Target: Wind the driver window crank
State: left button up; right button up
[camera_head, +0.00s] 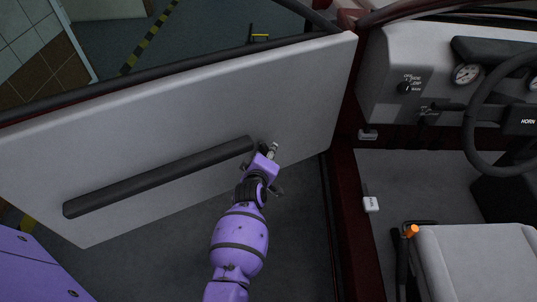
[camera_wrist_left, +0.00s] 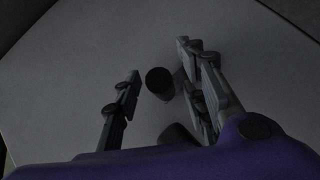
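The open driver's door (camera_head: 310,85) carries a pale grey inner panel. My left gripper (camera_head: 270,149) is at this panel, near the front end of the armrest, and hides most of the window crank in the head view. In the left wrist view, the crank's round black knob (camera_wrist_left: 159,80) shows between the two fingers of my left gripper (camera_wrist_left: 155,72), nearer the right finger. The fingers are apart, with a gap visible on the knob's left side. A dark rounded part (camera_wrist_left: 177,134) lies lower between the fingers, partly hidden. My right gripper is not in view.
The long dark armrest (camera_head: 160,178) runs along the door, left of my gripper. The red door sill (camera_head: 350,230), seat (camera_head: 475,262), steering wheel (camera_head: 470,130) and an orange-tipped lever (camera_head: 412,231) are to the right. Open floor lies below the door.

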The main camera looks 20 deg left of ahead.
pick_arm(q)
jog(key=shift+s, duration=0.1)
jog(key=v, duration=1.2)
